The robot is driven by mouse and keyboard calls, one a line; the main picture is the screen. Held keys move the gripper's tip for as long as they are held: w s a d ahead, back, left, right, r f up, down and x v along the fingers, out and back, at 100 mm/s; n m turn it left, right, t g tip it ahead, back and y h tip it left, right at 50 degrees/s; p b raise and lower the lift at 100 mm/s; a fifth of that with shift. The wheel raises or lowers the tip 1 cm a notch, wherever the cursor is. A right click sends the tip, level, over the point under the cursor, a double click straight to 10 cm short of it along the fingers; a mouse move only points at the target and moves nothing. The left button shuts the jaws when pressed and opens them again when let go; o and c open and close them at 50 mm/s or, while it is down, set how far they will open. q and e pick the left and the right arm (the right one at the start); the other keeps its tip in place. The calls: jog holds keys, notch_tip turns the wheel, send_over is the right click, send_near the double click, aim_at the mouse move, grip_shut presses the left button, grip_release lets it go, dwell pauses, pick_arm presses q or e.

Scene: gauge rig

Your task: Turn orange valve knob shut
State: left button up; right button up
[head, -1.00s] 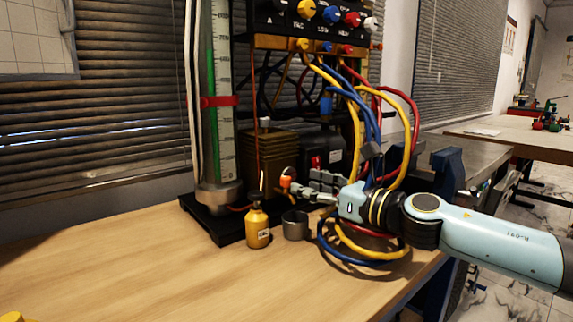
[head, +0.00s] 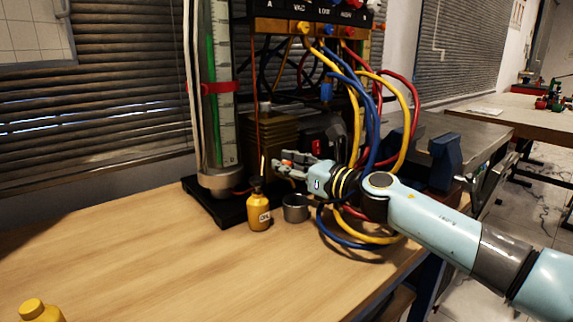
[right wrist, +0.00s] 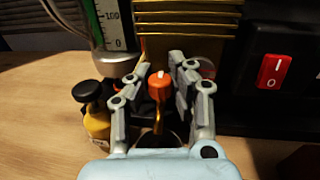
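The orange valve knob (right wrist: 159,86), with a pale mark on top, stands on a brass stem in front of the ribbed brass block. My right gripper (right wrist: 159,70) is open, with its fingers on either side of the knob and a small gap visible on each side. In the head view, my right gripper (head: 281,168) reaches in from the right at the rig, and its fingers hide most of the knob (head: 287,162). My left gripper is not in view.
A yellow oil bottle (head: 258,212) and a grey metal cup (head: 295,208) stand just in front of the rig. Looping hoses (head: 372,130) hang close to my right wrist. A black box with a red switch (right wrist: 273,71) is at the right. The left tabletop is mostly clear.

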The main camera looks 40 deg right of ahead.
grip_shut()
jog(key=shift+r+m+h+p, duration=0.15)
jog(key=shift+m+h+p, duration=0.25)
jog(key=shift+h+p, duration=0.3)
jog(key=m+h+p, duration=0.2)
jog(key=h+p, duration=0.2)
jog(key=shift+a+m+t, duration=0.1)
jog(key=shift+m+t, duration=0.2)
jog(key=shift+m+h+p, duration=0.5)
jog(key=shift+h, duration=0.3)
jog(key=shift+m+h+p, duration=0.3)
jog(key=shift+m+h, duration=0.6)
jog(key=shift+h, duration=0.3)
jog(key=shift+f+m+g+h, duration=0.2)
jog(key=shift+m+g+h, duration=0.2)
jog(key=shift+g+h, duration=0.25)
jog(key=shift+f+m+g+h+b, duration=0.1)
jog(key=shift+m+g+h+b, duration=0.2)
jog(key=shift+m+g+h, duration=0.65)
jog(key=shift+m+g+h+b, duration=0.25)
jog(key=shift+m+h, duration=0.4)
jog(key=shift+h, duration=0.65)
jog(key=shift+m+g+h, duration=0.25)
jog(key=shift+m+h, duration=0.05)
jog(key=shift+h, duration=0.1)
